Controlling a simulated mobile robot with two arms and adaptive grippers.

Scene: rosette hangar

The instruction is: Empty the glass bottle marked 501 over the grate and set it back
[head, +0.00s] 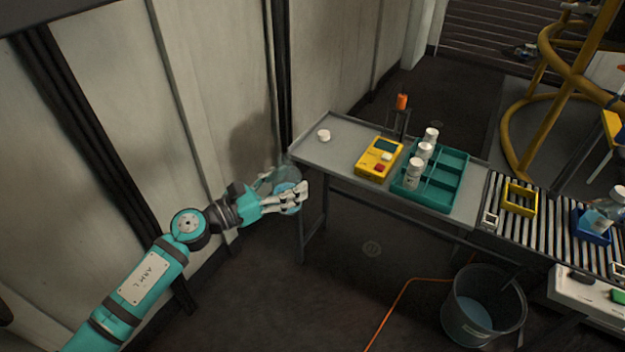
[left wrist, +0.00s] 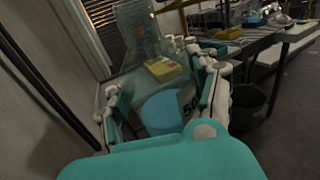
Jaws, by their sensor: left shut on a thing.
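My left gripper (head: 290,196) is shut on a clear glass bottle (head: 286,174), left of the steel table's near-left corner. Blue liquid is inside the bottle. In the left wrist view the bottle (left wrist: 136,57) sits between the fingers (left wrist: 160,112), with blue liquid low in it and dark digits starting "50" on its side, the rest hidden. I cannot tell its exact tilt. A small round grate (head: 371,249) lies in the dark floor, right of and below the bottle. My right gripper is out of view.
The steel table (head: 345,132) holds a white cap (head: 323,135), a yellow meter (head: 380,158) and a teal rack (head: 436,178) with white-capped bottles. A bucket (head: 483,307) stands near an orange cable (head: 400,290). A roller conveyor (head: 550,222) is at right. Floor around the grate is clear.

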